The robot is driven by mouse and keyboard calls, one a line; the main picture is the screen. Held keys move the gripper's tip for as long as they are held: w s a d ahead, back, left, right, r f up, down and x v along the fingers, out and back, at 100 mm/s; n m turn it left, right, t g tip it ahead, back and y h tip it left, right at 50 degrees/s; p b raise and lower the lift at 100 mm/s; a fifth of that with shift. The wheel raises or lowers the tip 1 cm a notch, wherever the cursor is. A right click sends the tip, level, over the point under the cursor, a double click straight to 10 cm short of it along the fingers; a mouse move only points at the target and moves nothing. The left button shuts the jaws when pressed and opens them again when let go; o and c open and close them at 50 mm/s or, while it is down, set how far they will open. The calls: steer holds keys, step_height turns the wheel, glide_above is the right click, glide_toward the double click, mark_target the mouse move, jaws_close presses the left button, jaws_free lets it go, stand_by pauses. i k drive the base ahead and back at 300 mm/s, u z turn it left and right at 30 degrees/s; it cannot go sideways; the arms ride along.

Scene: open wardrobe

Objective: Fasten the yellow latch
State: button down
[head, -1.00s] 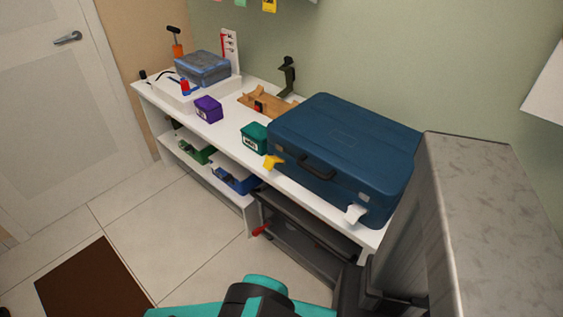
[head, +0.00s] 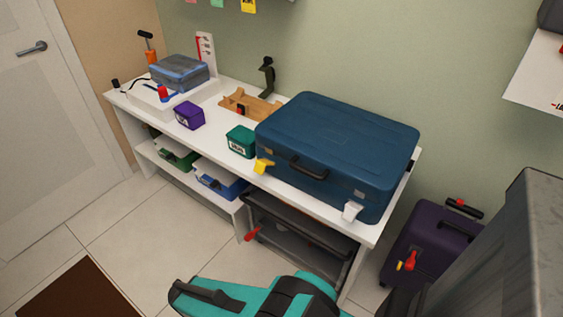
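The blue suitcase (head: 338,150) lies flat with its lid down on the right part of the white workbench. The yellow latch (head: 263,165) is at the left end of its front side, left of the dark handle (head: 308,168), and it sticks outward from the case. A white latch (head: 351,211) sticks out at the right end of the same front side. My teal and black arm (head: 270,297) shows at the bottom, in front of the bench and well apart from the yellow latch. I cannot make out my gripper in this view.
A green box (head: 241,141) stands close to the case's left end, with a purple box (head: 189,115) further left. Below are a dark drawer unit with a red handle (head: 252,234) and a purple suitcase (head: 428,240) on the floor. The tiled floor before the bench is mostly clear.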

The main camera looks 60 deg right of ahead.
mark_target(260, 164)
steer(key=u, duration=0.4)
steer(key=k, duration=0.15)
steer(key=z, duration=2.1)
steer(key=k, duration=0.85)
steer(key=u, duration=0.2)
steer(key=i, duration=0.85)
steer(key=z, duration=0.05)
